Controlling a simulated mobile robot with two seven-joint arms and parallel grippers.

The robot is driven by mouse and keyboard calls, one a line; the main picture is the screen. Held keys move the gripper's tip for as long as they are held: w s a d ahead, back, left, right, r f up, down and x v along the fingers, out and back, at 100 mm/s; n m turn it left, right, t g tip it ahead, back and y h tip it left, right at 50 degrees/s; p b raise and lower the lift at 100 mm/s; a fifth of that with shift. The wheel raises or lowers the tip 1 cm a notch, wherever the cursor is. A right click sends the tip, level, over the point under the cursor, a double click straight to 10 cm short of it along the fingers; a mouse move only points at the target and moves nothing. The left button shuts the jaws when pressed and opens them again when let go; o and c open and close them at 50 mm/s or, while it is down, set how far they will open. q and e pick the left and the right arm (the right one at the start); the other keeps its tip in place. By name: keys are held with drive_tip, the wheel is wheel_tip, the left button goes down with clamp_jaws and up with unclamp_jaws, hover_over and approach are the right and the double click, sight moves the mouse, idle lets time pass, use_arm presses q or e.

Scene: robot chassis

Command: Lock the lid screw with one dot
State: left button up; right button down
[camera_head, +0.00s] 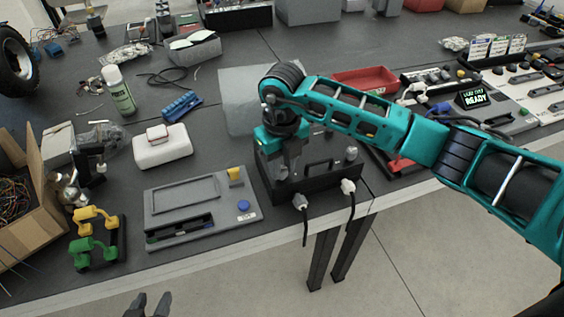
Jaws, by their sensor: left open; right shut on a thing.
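A black chassis box (318,183) with a lid handle stands at the table's front edge. A silver lid screw (351,153) stands up at its right end; I cannot make out any dots on it. My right gripper (291,168) points down over the left end of the box, shut on what appears to be another lid screw. The fingers and wrist hide that screw and its dot marking. My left gripper (149,304) is open and empty at the bottom edge, in front of the table and away from the box.
Two cable plugs (300,201) sit in the box's front, their cables hanging over the edge. A grey panel (200,208) with a blue button lies to the left. A red tray (366,80) lies behind my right arm.

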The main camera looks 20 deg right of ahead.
drive_tip(key=m, duration=0.4)
drive_tip(key=shift+p, duration=0.4)
drive_tip(key=m, duration=0.4)
drive_tip(key=shift+m, duration=0.3)
drive_tip(key=m, duration=0.4)
drive_tip(key=shift+m, duration=2.6)
drive_tip(key=c, duration=0.9)
unclamp_jaws()
